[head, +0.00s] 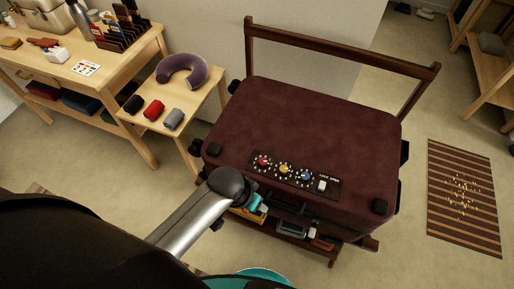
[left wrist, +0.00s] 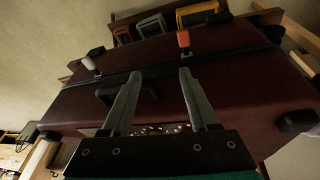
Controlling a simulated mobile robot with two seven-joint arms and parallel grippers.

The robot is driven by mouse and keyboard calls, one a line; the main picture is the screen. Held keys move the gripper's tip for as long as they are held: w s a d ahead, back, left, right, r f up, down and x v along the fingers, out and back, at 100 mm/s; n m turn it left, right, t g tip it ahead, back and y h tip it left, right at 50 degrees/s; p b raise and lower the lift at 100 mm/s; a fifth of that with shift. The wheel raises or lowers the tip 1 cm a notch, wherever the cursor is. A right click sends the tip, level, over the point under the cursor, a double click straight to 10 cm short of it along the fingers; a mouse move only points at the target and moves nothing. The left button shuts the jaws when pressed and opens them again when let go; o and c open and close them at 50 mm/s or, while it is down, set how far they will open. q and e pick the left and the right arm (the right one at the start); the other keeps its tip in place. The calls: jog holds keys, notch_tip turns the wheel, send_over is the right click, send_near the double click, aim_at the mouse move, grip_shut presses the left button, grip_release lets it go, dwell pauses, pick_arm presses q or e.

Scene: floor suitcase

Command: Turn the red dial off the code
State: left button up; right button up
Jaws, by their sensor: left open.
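The red dial (head: 263,162) is the leftmost of three dials on a black lock panel (head: 334,196) near the front edge of the dark red suitcase (head: 325,125). A yellow dial (head: 284,168) and a blue dial (head: 305,176) sit to its right, then a pale switch (head: 322,186). My left gripper (left wrist: 160,73) is open and empty in the left wrist view, its fingers in front of the suitcase's front side. In the head view it is just below the front edge, apart from the red dial, largely hidden by my wrist. The dial's pointer is too small to read.
The suitcase lies on a wooden rack (head: 340,46). Several boxes sit under its front. In the left wrist view a dark handle (left wrist: 150,94) and an orange-tipped latch (left wrist: 184,40) are near the fingers. A side table (head: 205,95) with a neck pillow (head: 183,70) stands left.

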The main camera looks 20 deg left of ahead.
pick_arm(q)
jog(key=shift+m+h, duration=0.6)
jog(key=shift+m, duration=0.1)
jog(key=w+d+r, duration=0.1)
jog(key=r, duration=0.1)
jog(key=w+d+r, duration=0.1)
jog(key=w+r, duration=0.1)
jog(key=r, duration=0.1)
jog(key=w+d+r, duration=0.1)
jog(key=w+r, duration=0.1)
jog(key=shift+w+r, duration=0.15)
jog(key=shift+w, duration=0.1)
notch_tip(320, 180, up, 4)
jog(key=w+d+r+m+g, duration=0.1)
jog(key=w, duration=0.2)
jog(key=g+y, duration=0.2)
jog(key=y, duration=0.1)
send_near(263, 161)
jog(key=shift+m, duration=0.4)
notch_tip(263, 161, down, 8)
jog(key=b, duration=0.4)
jog(key=shift+s+f, duration=0.1)
jog(key=shift+s, duration=0.05)
pick_arm(e)
jog(key=f, duration=0.3)
jog(key=w+a+f, duration=0.1)
jog(key=shift+f, duration=0.25)
pick_arm(q)
jog(key=shift+c, duration=0.2)
grip_shut()
